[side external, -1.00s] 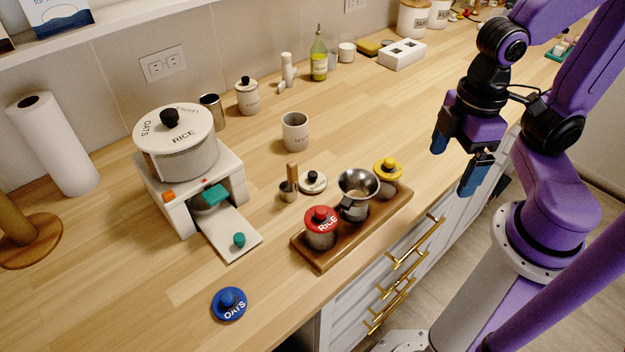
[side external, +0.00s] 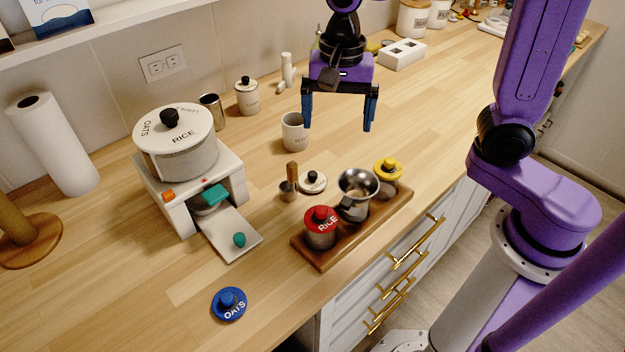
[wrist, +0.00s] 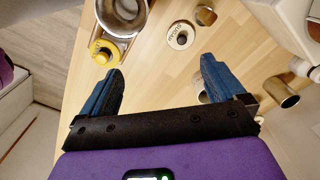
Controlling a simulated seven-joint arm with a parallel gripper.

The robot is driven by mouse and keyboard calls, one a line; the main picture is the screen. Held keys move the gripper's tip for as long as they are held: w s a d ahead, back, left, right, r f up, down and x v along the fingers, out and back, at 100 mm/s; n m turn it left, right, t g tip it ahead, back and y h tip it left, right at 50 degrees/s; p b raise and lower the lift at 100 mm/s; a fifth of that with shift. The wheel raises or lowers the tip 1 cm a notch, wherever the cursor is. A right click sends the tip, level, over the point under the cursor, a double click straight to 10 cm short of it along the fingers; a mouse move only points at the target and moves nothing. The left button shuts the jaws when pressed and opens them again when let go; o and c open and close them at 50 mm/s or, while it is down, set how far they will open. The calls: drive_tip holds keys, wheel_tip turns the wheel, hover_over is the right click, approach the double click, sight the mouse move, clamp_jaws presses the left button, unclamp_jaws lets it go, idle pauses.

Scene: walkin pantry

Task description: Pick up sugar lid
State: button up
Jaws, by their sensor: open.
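The sugar lid (side external: 312,182), a small round white lid with a dark knob, lies flat on the wooden counter beside the wooden tray (side external: 325,262). In the wrist view the lid (wrist: 180,36) shows dark lettering on its rim, too small to read surely. My gripper (side external: 338,127) is open and empty, pointing down above the counter, behind and above the lid. In the wrist view the lid lies beyond my open fingers (wrist: 161,72), apart from them.
The tray holds a red-lidded rice canister (side external: 321,229), a metal funnel (side external: 358,184) on a canister and a yellow-lidded canister (side external: 388,170). A wooden-handled scoop (side external: 292,178) stands close left of the lid. A white mug (side external: 295,133) stands behind. A blue oats lid (side external: 229,304) lies front left.

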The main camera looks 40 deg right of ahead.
drive_tip(key=w+m, duration=0.4)
drive_tip(key=m, duration=0.5)
hover_over(313, 173)
drive_tip(key=f, duration=1.1)
drive_tip(key=shift+w+d+f, duration=0.25)
drive_tip(key=shift+w+f, duration=0.05)
drive_tip(key=shift+w, duration=0.1)
drive_tip(key=shift+s+a+f, duration=0.15)
drive_tip(key=shift+s+f, duration=0.05)
drive_tip(key=shift+f, duration=1.15)
drive_tip(key=shift+s+a+f, duration=0.15)
drive_tip(key=shift+f, duration=1.15)
drive_tip(key=c, duration=1.1)
